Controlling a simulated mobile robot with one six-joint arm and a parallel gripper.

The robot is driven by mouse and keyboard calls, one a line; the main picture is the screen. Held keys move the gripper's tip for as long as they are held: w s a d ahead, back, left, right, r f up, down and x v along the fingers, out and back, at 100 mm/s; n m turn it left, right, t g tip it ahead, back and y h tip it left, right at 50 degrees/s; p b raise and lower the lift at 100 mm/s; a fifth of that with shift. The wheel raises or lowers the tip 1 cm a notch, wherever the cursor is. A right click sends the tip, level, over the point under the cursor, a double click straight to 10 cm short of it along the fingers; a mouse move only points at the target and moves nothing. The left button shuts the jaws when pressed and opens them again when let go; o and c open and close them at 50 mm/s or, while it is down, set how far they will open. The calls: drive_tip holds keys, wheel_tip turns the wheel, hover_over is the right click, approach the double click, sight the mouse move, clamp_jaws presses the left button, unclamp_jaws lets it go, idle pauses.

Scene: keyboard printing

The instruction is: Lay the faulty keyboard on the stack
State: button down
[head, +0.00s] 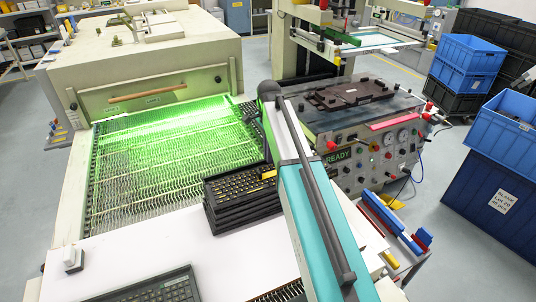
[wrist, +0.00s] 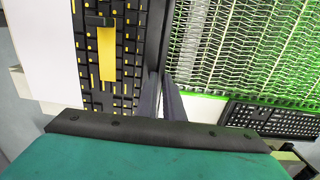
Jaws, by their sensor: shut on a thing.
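A black keyboard with yellow markings and a long yellow key (wrist: 107,56) fills the left of the wrist view. My gripper (wrist: 163,84) is shut at its right edge, with the two fingers close together there. In the head view, black keyboards lie in a neat stack (head: 232,217) on the white table, and the top one (head: 240,186) shows yellow markings. My arm hides the right end of the stack and my gripper in the head view. I cannot tell whether the held keyboard rests on the stack or hangs just above it.
A green-lit mesh belt (head: 160,155) runs beside the stack from a beige oven (head: 150,60). Another dark keyboard (wrist: 265,117) lies past the belt's edge. A keyboard (head: 155,288) lies at the white table's (head: 120,245) front. A printing machine (head: 365,135) stands to the right.

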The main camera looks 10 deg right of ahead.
drive_tip(key=shift+f, duration=0.25)
idle(0.8)
drive_tip(key=c, duration=1.8)
unclamp_jaws()
drive_tip(key=shift+r, duration=0.1)
drive_tip(key=shift+r+p, duration=2.25)
drive_tip(key=shift+r, duration=1.15)
drive_tip(key=shift+s, duration=0.1)
